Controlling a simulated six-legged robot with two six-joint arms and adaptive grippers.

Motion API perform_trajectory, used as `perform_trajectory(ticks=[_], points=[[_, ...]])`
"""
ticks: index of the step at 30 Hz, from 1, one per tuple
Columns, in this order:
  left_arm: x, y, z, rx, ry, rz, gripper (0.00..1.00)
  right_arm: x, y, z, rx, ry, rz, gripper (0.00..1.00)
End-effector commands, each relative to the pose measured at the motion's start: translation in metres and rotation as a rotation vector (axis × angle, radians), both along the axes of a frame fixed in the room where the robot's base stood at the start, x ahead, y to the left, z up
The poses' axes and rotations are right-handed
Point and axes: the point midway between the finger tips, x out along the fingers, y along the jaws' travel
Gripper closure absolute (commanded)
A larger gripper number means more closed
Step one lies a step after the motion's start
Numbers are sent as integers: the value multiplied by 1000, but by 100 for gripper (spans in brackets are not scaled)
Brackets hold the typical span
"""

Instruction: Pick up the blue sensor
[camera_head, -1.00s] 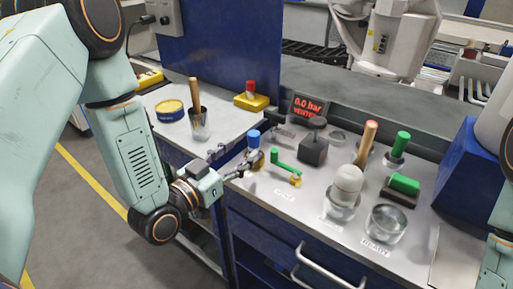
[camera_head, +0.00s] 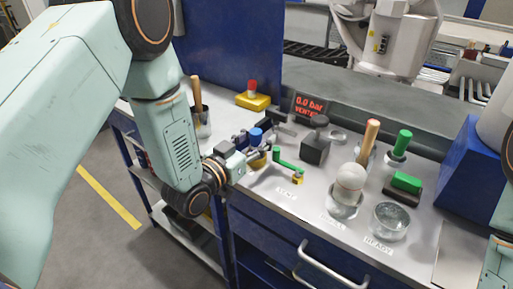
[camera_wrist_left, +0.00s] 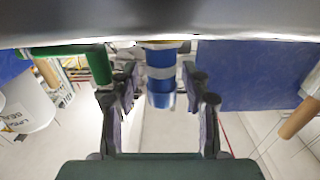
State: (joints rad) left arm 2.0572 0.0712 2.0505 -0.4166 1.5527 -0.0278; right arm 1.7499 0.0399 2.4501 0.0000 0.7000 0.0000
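The blue sensor (camera_head: 256,136) is a short upright cylinder with a blue top and a gold-coloured lower part, at the left front of the steel bench. In the left wrist view the sensor (camera_wrist_left: 161,82) shows blue with a silvery band, between the two fingers. My left gripper (camera_head: 250,147) is at the sensor, reaching in from the left. In the left wrist view the left gripper (camera_wrist_left: 160,98) is open, one dark finger on each side of the sensor, with gaps visible. My right gripper is out of view.
A green-handled valve (camera_head: 287,165) stands just right of the sensor. Further right are a dark block with a knob (camera_head: 315,145), a white ball in a glass holder (camera_head: 349,184) and a glass dish (camera_head: 390,220). A wooden-handled tool in a cup (camera_head: 198,108) stands behind left.

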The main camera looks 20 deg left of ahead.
Motion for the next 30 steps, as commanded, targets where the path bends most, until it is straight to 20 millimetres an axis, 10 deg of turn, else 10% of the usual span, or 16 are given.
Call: perform_trajectory(ticks=[15, 30], points=[[0, 0, 0, 0, 0, 0, 100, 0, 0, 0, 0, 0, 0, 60], [0, 0, 20, 0, -3, 0, 100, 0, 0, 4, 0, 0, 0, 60]])
